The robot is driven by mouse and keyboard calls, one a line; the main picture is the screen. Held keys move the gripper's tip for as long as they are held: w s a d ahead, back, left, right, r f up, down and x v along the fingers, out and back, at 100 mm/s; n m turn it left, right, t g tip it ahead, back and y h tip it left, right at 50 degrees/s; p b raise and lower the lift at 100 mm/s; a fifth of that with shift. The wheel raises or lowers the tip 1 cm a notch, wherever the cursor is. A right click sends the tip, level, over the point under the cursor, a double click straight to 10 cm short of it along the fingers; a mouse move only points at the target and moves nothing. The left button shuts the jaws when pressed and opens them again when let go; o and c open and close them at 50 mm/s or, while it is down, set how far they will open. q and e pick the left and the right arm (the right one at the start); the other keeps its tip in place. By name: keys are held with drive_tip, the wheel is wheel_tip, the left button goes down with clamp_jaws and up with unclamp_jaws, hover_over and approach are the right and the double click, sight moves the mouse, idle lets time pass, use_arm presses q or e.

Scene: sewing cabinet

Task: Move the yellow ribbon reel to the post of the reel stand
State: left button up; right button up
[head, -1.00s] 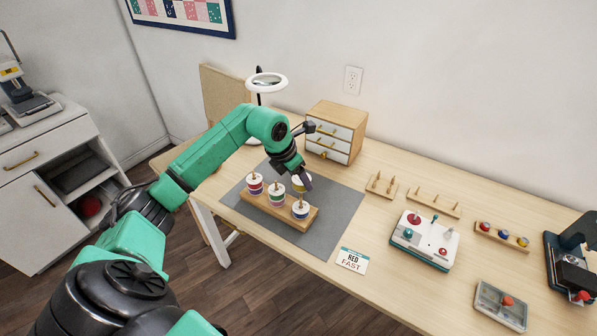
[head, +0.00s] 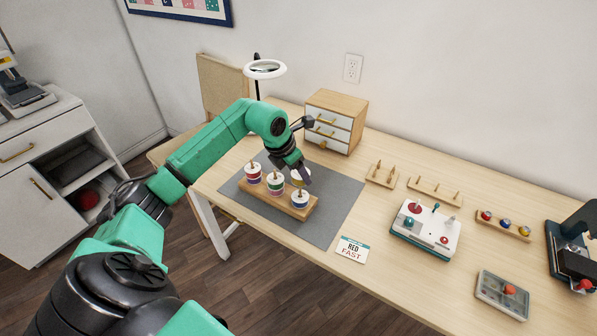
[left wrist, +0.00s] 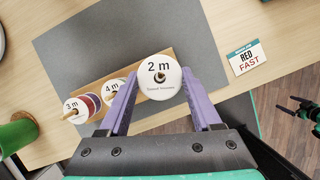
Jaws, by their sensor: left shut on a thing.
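The yellow ribbon reel (head: 299,179) has white faces and is between the fingers of my left gripper (head: 303,174). In the left wrist view the reel (left wrist: 158,78) shows a white face marked "2 m", with the gripper (left wrist: 160,95) shut on its sides. A wooden stand (head: 268,203) on the grey mat bears a red reel (head: 253,173), a green reel (head: 275,183) and a blue reel (head: 300,198), with posts rising through them. The yellow reel is just behind the blue one. I cannot tell how high it is.
The grey mat (head: 340,208) has bare room to the right. A "RED FAST" card (head: 352,249) lies beside it. A small drawer cabinet (head: 335,120) and a ring lamp (head: 265,69) stand behind. Two bare peg boards (head: 382,175) and a joystick box (head: 427,229) are farther right.

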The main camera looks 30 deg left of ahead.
use_arm(q)
drive_tip(key=shift+f+b, duration=1.15)
drive_tip(key=shift+f, duration=0.3)
drive_tip(key=o, duration=1.4)
drive_tip(key=shift+r, duration=0.1)
drive_tip(key=shift+s+a+r, duration=0.1)
drive_tip(key=shift+r, duration=0.25)
drive_tip(key=b+v, duration=0.1)
drive_tip(key=v, duration=1.2)
drive_tip(key=shift+s+r+b, duration=0.15)
drive_tip(key=shift+r+b, duration=0.15)
drive_tip(key=shift+b, duration=0.05)
